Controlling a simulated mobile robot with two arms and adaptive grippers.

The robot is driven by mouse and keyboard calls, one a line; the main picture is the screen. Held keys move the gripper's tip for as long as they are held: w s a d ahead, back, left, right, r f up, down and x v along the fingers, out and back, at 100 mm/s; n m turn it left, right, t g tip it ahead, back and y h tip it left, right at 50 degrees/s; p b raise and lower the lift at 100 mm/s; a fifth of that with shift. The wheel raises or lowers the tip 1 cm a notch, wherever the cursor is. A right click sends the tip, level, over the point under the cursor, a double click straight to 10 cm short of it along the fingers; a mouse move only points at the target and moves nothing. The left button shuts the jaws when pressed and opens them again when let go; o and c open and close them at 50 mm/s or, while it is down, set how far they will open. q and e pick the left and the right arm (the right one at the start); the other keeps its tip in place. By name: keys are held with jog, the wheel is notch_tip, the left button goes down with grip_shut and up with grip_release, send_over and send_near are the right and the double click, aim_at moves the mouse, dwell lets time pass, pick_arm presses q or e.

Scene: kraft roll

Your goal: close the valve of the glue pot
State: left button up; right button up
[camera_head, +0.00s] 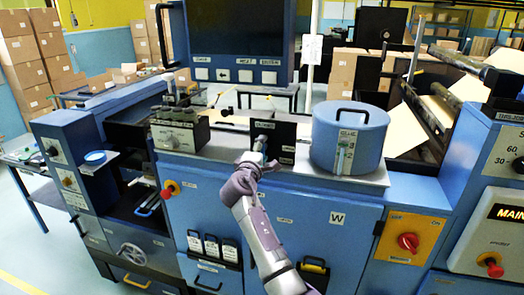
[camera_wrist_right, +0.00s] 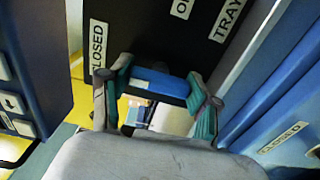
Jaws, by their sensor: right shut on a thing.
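The glue pot (camera_head: 335,150) is a blue drum with a black-handled lid and a "GLUE" label, on the machine's top ledge. To its left stands a dark valve panel (camera_head: 289,128) with white labels. The wrist view shows this panel (camera_wrist_right: 165,45) with "CLOSED", a partly cut-off label and "TRAY". My right gripper (camera_head: 260,147) is in front of the panel. In the wrist view, its teal-padded fingers (camera_wrist_right: 159,86) are shut on a blue bar, apparently the valve handle (camera_wrist_right: 160,82). The bar slants slightly down to the right. My left gripper is out of view.
A grey control box (camera_head: 180,137) with a knob stands left of the panel. A screen (camera_head: 240,40) hangs behind. A red knob (camera_head: 168,188) and a red rotary switch (camera_head: 408,242) project from the machine front. Rollers (camera_head: 425,110) are at the right.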

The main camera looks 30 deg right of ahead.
jog(key=o, duration=0.9)
jog(key=shift+r, duration=0.15)
jog(key=shift+o, duration=1.3)
jog(key=shift+d, duration=0.1)
jog(key=v, duration=1.2)
